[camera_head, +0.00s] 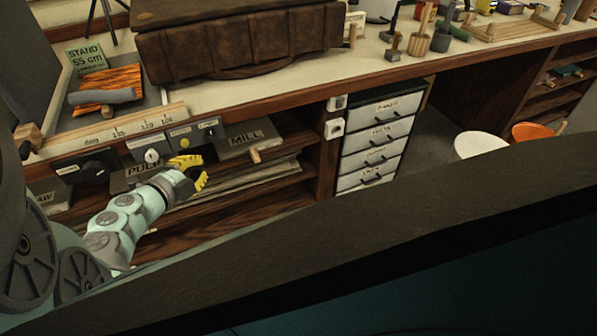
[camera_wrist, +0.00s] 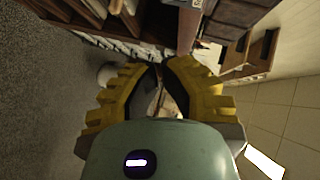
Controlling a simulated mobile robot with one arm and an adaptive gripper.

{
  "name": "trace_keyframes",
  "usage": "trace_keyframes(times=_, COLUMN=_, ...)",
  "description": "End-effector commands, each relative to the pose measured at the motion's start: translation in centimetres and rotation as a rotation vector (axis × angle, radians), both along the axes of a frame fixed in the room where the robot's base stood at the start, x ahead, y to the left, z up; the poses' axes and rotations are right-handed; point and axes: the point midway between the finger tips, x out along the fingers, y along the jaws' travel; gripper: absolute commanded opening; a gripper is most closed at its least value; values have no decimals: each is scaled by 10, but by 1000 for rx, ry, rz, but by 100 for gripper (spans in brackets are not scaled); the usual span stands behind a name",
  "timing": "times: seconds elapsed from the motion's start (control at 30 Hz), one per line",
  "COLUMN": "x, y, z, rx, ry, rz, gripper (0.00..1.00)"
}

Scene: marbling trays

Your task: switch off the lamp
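No lamp can be made out for certain in either view. A row of small control boxes hangs under the bench's front edge in the head view: one with a black knob (camera_head: 93,171), one with a white knob (camera_head: 151,156), one with a yellow knob (camera_head: 184,142) and one farther right (camera_head: 210,130). Their small labels are too blurred to read. My gripper (camera_head: 195,172), with yellow fingers, is in front of and below these boxes, apart from them as far as I can tell. In the wrist view my gripper (camera_wrist: 160,72) has a gap between its fingertips and holds nothing visible.
The bench top (camera_head: 225,95) carries a large brown chest (camera_head: 240,42). Shelves below hold boards and a box marked MILL (camera_head: 246,138). White (camera_head: 480,144) and orange (camera_head: 532,131) seats stand right.

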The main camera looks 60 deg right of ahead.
Motion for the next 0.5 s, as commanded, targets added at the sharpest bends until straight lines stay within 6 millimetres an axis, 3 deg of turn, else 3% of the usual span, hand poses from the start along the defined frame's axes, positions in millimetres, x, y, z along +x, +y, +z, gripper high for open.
trace_keyframes(times=0.3, x=9, y=-62, z=-18, rx=-4, ry=1, rz=-8, gripper=0)
trace_keyframes(times=0.5, x=22, y=-87, z=-30, rx=-2, ry=-1, rz=-5, gripper=0)
